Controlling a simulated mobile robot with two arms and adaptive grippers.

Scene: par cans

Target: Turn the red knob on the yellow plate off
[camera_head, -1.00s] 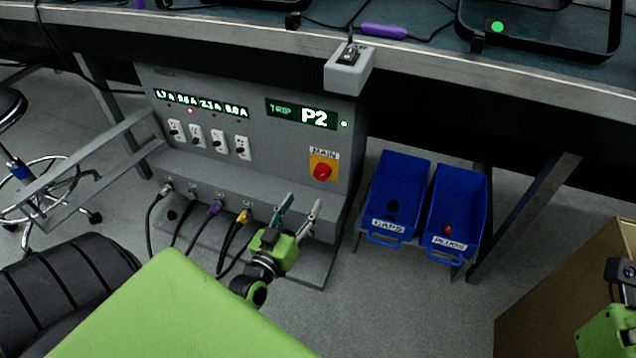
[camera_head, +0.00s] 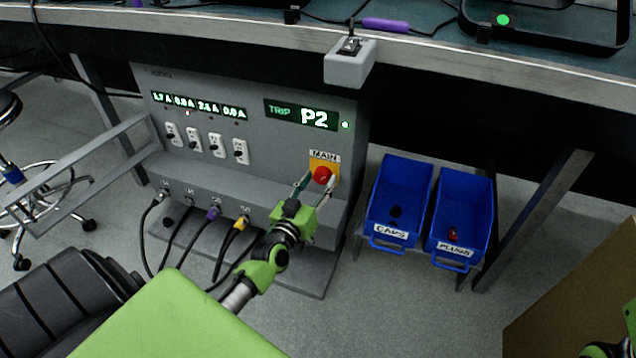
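The red knob (camera_head: 322,174) sits on the yellow plate (camera_head: 316,166) under a white MAIN label, on the front of the grey power cabinet. My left gripper (camera_head: 315,184) is open, with its two fingertips just below and to either side of the knob. Its left fingertip is at the plate's lower left and its right fingertip at the lower right. I cannot tell whether the fingers touch the knob. The knob's lower part is close to the fingers. My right gripper does not show; only a part of my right arm is at the lower right edge.
The cabinet (camera_head: 255,155) has several switches, a green display reading TRIP P2 (camera_head: 302,115) and cables along its lower ledge. Two blue bins (camera_head: 400,180) stand right of it. A grey switch box (camera_head: 349,65) hangs at the table edge above. A brown panel (camera_head: 580,300) is lower right.

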